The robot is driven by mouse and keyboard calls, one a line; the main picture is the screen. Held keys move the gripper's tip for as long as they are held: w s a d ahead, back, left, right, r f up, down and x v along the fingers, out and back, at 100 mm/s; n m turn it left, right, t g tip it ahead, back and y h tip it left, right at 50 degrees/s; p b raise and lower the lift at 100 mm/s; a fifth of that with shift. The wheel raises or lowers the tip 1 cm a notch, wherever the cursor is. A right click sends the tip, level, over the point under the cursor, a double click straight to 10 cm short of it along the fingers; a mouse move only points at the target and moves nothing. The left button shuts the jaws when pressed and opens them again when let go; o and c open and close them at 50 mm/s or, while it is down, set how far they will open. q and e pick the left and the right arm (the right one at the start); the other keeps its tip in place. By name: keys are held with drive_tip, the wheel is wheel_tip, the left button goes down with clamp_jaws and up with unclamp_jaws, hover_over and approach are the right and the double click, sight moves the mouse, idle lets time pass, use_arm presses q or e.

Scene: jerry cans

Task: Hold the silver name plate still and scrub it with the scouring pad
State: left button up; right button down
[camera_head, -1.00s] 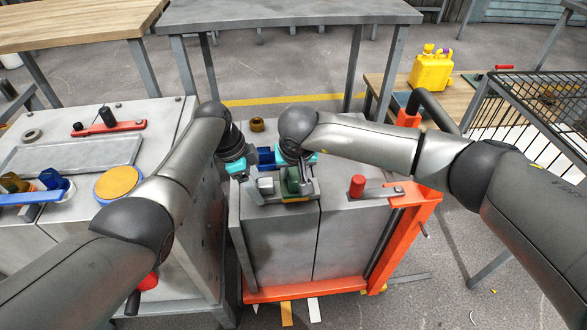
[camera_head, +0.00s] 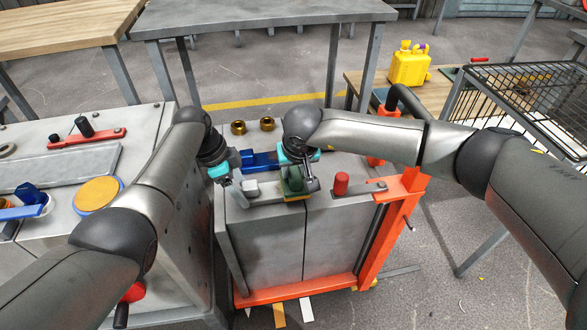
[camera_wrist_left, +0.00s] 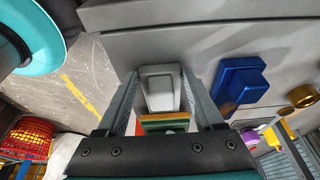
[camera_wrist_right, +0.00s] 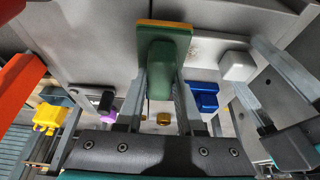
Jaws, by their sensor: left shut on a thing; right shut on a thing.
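The silver name plate (camera_head: 266,196) lies flat on the grey cabinet top, with a pale raised block (camera_head: 250,187) at its left end. My left gripper (camera_head: 238,188) is shut on that block, which shows between its fingers in the left wrist view (camera_wrist_left: 160,88). My right gripper (camera_head: 296,172) is shut on the green scouring pad (camera_head: 293,186), with a yellow-orange layer underneath. The pad is upright over the plate's right part; its underside contact cannot be made out. In the right wrist view the pad (camera_wrist_right: 165,50) hides part of the plate (camera_wrist_right: 205,47).
A blue block (camera_head: 260,160) and two brass pieces (camera_head: 267,124) sit behind the plate. A red knob (camera_head: 341,183) stands to the right, near the orange frame (camera_head: 390,225). A second cabinet with a round orange-topped disc (camera_head: 98,195) is at left.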

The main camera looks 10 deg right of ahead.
drive_tip(key=shift+a, duration=0.1)
drive_tip(key=shift+a, duration=1.9)
drive_tip(key=shift+d, duration=0.15)
drive_tip(key=shift+d+f, duration=0.1)
drive_tip(key=shift+d, duration=1.8)
drive_tip(key=shift+s+d, duration=0.1)
drive_tip(key=shift+d, duration=0.1)
drive_tip(key=shift+a, duration=0.1)
